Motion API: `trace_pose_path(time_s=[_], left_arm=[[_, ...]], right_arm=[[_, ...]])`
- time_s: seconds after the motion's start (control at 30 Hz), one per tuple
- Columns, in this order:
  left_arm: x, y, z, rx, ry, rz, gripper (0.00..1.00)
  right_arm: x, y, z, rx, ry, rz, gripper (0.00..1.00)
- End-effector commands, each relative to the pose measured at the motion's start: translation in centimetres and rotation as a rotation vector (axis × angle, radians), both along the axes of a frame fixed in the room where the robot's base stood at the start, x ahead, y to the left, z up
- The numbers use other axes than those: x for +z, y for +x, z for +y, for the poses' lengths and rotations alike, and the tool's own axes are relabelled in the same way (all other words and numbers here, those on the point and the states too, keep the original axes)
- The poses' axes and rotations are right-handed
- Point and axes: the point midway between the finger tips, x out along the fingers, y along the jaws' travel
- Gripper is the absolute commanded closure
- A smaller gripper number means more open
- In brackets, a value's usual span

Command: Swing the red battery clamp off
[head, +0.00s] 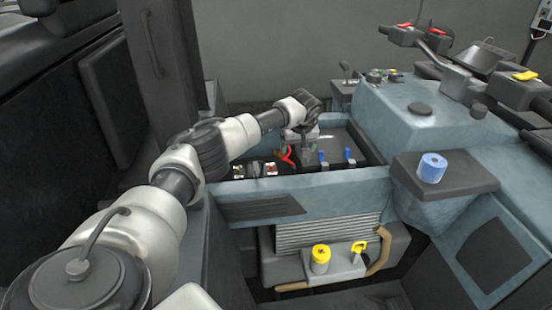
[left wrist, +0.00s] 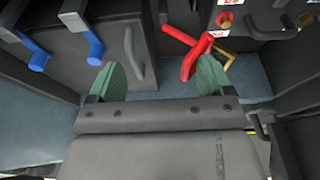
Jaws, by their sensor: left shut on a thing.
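The red battery clamp (head: 287,155) shows in the head view at the open bay, just left of and below my left gripper (head: 303,132). In the left wrist view the red clamp (left wrist: 196,52) is a bent red lever beside the right green fingertip, its lower end between the two fingertips. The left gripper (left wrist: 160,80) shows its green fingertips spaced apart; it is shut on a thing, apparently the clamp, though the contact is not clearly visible. My right gripper is not in view.
Blue levers (head: 348,153) stand on dark boxes right of the clamp; they also show in the left wrist view (left wrist: 94,45). A grey handle (left wrist: 134,58) is close by. A blue roll (head: 432,168) sits on a ledge.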

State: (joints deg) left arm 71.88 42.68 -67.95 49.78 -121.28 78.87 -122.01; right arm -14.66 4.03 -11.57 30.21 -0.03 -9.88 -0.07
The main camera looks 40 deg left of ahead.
Motion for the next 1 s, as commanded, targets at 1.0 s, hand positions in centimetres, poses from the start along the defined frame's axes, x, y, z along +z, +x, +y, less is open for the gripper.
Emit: trace_pose_path(time_s=[1.0], left_arm=[[5.8, 0.0, -0.6, -0.005, -0.011, 0.008, 0.36]], right_arm=[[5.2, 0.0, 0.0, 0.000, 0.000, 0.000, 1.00]])
